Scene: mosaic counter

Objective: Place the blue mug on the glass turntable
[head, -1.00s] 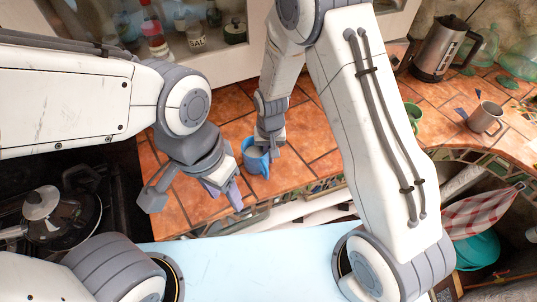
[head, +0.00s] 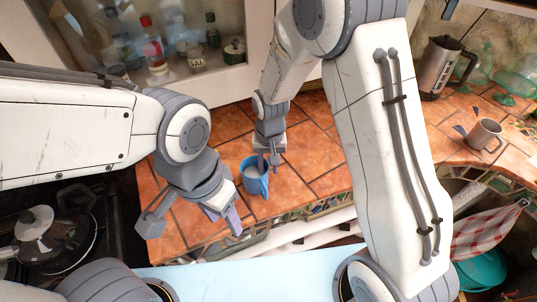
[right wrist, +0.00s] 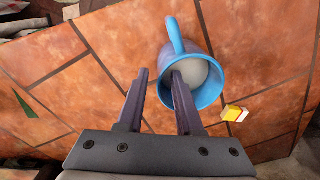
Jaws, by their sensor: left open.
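The blue mug (head: 254,180) stands on the orange tiled counter near its front edge. Its open top shows in the right wrist view (right wrist: 212,92), with the handle toward the top of that picture. My right gripper (head: 268,164) is low at the mug's rim. In the right wrist view its fingers (right wrist: 161,78) are apart, one overlapping the mug's mouth and the other outside the wall; I cannot tell whether they touch it. My left gripper (head: 228,219) is open and empty, left of the mug. I cannot make out the glass turntable in these views.
A grey mug (head: 484,135) and a steel kettle (head: 443,68) stand on the right part of the counter, near green glassware (head: 516,75). A stove with a lidded pan (head: 50,240) is at left. A bottle cabinet (head: 190,83) stands behind.

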